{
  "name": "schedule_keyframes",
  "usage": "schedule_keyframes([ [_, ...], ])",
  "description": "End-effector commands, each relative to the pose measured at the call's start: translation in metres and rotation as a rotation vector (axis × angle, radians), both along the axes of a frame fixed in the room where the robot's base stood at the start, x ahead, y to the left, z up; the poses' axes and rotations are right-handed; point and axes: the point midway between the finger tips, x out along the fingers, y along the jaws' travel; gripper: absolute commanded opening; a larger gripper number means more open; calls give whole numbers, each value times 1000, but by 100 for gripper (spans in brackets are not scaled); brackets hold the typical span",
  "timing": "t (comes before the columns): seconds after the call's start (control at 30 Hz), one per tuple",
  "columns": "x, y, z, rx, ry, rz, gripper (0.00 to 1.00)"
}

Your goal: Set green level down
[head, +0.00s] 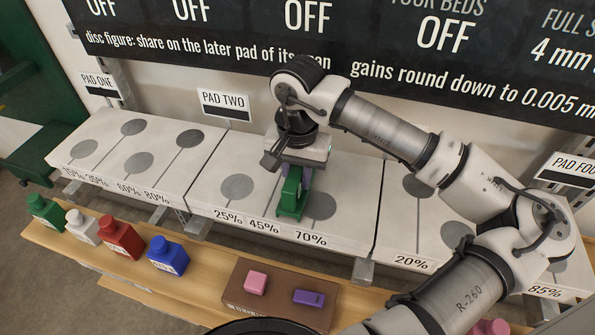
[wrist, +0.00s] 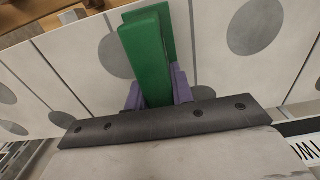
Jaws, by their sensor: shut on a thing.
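The green level (head: 291,197) is a green block held upright below my gripper (head: 299,178), over the pad marked PAD TWO (head: 210,195). It also fills the middle of the wrist view (wrist: 147,60), between my purple fingers. My gripper is shut on it. Its lower end is near the 45% and 70% labels, just left of the 70% grey disc (head: 320,206). I cannot tell whether it touches the pad. The 25% disc (head: 237,187) is bare. The 45% disc is mostly hidden behind my gripper and the level.
On the wooden shelf in front stand another green container (head: 46,212), a white one (head: 82,227), a red one (head: 120,238) and a blue one (head: 167,256). A brown tray (head: 277,300) holds a pink block (head: 256,282) and a purple block (head: 308,298). PAD ONE (head: 110,150) has bare discs.

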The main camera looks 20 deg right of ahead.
Motion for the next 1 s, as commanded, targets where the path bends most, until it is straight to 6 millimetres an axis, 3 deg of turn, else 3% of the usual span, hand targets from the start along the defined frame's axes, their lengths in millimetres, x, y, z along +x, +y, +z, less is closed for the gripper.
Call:
schedule_keyframes([
  [0.37, 0, 0, -4, -1, -1, 0, 0],
  [0.4, 0, 0, -4, 0, 0, 0, 25],
  [0.57, 0, 0, -3, 0, 0, 1, 45],
  [1.0, 1, 0, 5, -2, -1, 0, 45],
])
